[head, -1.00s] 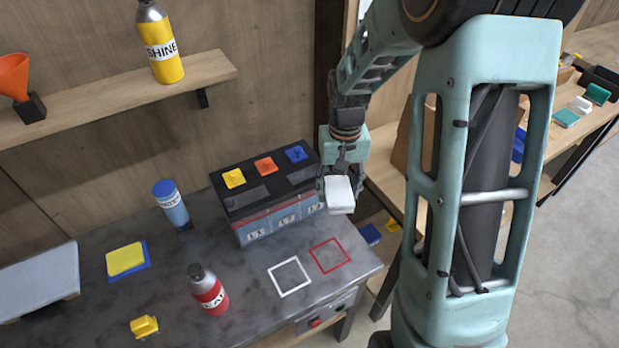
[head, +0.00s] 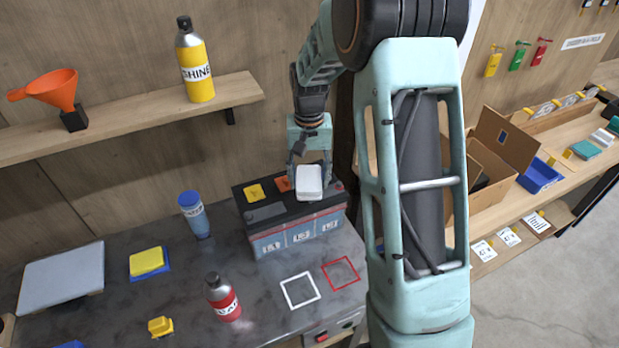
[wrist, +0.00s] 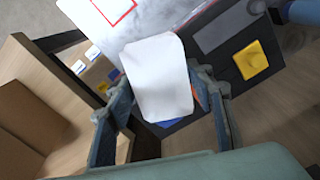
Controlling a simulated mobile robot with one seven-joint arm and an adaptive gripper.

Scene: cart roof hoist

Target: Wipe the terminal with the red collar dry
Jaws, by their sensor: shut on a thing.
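My gripper (head: 310,158) is shut on a white block-like pad (head: 309,184), held over the right part of the battery's top in the head view. In the wrist view the pad (wrist: 160,78) sits between both fingers (wrist: 165,92). The battery (head: 268,243) stands on the grey workbench, with a yellow cap (head: 255,192) and an orange cap (head: 282,184) on top. The pad partly covers the orange cap. The blue cap is hidden in the head view; a blue patch (wrist: 172,122) shows beside the pad in the wrist view. I cannot make out a terminal or red collar.
The workbench (head: 240,275) bears a red bottle (head: 223,300), a blue-capped bottle (head: 195,215), a yellow sponge (head: 147,261) and white and red outlined squares (head: 341,273). A shelf (head: 130,115) holds a yellow bottle (head: 196,65) and a funnel (head: 52,90). The outlined squares are empty.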

